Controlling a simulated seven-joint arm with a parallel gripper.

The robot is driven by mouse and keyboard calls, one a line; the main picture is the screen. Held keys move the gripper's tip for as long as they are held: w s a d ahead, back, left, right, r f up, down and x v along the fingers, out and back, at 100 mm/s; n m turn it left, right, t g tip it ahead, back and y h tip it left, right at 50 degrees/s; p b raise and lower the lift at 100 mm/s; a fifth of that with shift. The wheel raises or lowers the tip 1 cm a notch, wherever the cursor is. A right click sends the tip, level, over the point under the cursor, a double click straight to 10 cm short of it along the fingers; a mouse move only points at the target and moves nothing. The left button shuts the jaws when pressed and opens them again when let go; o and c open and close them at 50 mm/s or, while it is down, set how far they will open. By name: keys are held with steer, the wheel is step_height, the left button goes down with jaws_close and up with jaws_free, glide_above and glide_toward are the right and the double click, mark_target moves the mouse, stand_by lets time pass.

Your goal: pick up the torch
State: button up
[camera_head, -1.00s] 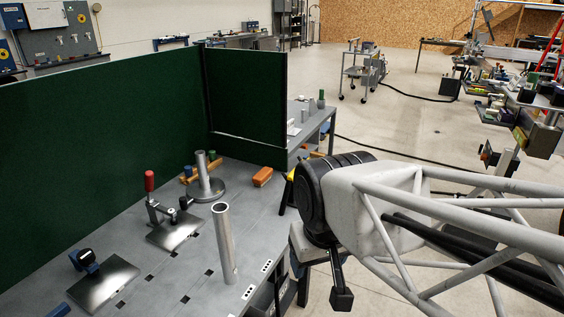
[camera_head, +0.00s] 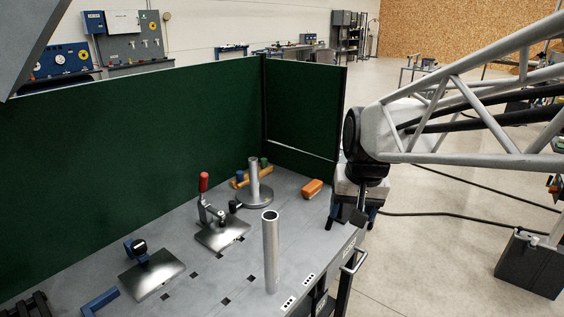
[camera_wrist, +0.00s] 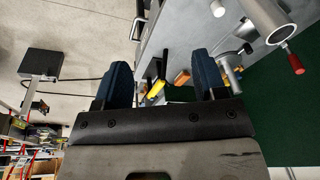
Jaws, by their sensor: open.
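The torch is not certain to me. A brass-coloured piece (camera_head: 238,183) with a blue and a green knob, perhaps the torch, lies at the back of the grey table, partly hidden behind a post on a round base. It also shows, partly hidden, in the wrist view (camera_wrist: 236,78). My gripper (camera_wrist: 160,66) is open, with two dark blue fingers apart and nothing between them. In the head view it hangs off the table's right edge, right of the brass piece and apart from it.
The table (camera_head: 215,272) carries an upright tube (camera_head: 270,255), a red-handled clamp (camera_head: 204,184), a blue device on a plate (camera_head: 140,252) and an orange block (camera_head: 312,188). Green screens (camera_head: 130,150) close its back and far end. Open floor lies to the right.

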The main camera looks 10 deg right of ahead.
steer(key=w+d+f+m+y, duration=0.15)
steer(key=w+d, duration=0.25)
steer(key=w, duration=0.7)
steer(key=w+d+f+m+h, duration=0.15)
steer(key=w+d, duration=0.25)
steer(key=w, duration=0.8)
steer(key=w+d+f+m, duration=0.1)
steer(key=w+d+f, duration=0.2)
steer(key=w, duration=0.3)
steer(key=w+d+f+m+y, duration=0.1)
steer(key=w+d+f, duration=0.3)
steer(key=w, duration=0.2)
steer(key=w+d+f+m, duration=0.1)
steer(key=w+d+f, duration=0.2)
steer(key=w, duration=0.3)
steer(key=shift+d+f+m+y, duration=0.3)
steer(key=shift+d+y, duration=0.1)
steer(key=shift+d, duration=0.3)
steer(key=shift+x, duration=1.25)
steer(key=shift+s, duration=0.1)
steer(key=shift+s+x, duration=0.2)
steer(key=shift+x, duration=2.45)
steer(key=shift+a, duration=0.15)
